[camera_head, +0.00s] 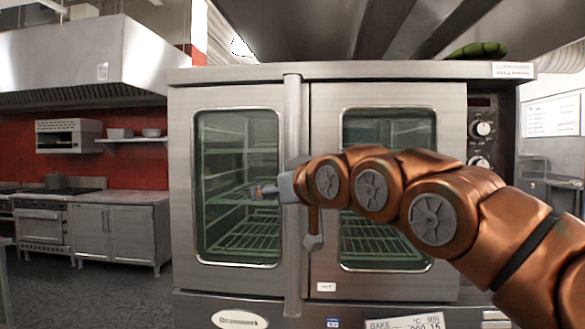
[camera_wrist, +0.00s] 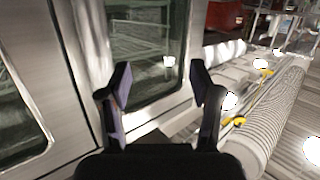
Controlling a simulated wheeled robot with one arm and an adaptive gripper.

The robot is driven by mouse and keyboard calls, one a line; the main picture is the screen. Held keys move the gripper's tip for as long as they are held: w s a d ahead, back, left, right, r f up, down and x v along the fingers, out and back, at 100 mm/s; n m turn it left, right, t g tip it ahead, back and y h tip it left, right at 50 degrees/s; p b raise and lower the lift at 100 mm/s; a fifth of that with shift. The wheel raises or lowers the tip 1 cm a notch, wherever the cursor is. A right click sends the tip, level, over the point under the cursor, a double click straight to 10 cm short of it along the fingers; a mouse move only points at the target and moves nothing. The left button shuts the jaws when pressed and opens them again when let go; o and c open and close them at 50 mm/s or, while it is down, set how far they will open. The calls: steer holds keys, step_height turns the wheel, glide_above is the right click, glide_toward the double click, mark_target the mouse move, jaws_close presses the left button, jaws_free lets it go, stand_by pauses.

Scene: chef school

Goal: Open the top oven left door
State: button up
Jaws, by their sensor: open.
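The top oven (camera_head: 340,74) fills the middle of the head view. Its left door (camera_head: 182,180) has a tall window with wire racks behind it and looks shut. The right door (camera_head: 325,270) looks shut too, partly hidden by my arm. A vertical metal bar handle (camera_head: 292,120) runs between the doors. My gripper (camera_head: 262,190) is in front of the left door beside the handle, pointing left. In the wrist view my gripper (camera_wrist: 160,85) is open, its two dark fingers apart with nothing held. A door window shows beyond them; I cannot tell whether the fingers touch anything.
Control knobs (camera_head: 481,128) are on the oven's right side. A second unit with a Brunswerk label (camera_head: 240,319) is below. Left stand a steel cabinet (camera_head: 120,235) and a stove (camera_head: 40,225) under a hood (camera_head: 80,60). The dark floor (camera_head: 90,295) left of the oven is clear.

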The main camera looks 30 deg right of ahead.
steer(key=d+r+m+t+h, duration=0.2)
steer(key=d+r, duration=0.4)
steer(key=d, duration=0.2)
steer(key=w+d+p, duration=0.1)
steer(key=w+p, duration=0.1)
steer(key=w, duration=0.5)
steer(key=shift+w+f, duration=0.1)
steer(key=shift+f, duration=0.05)
steer(key=shift+c, duration=0.2)
jaws_close()
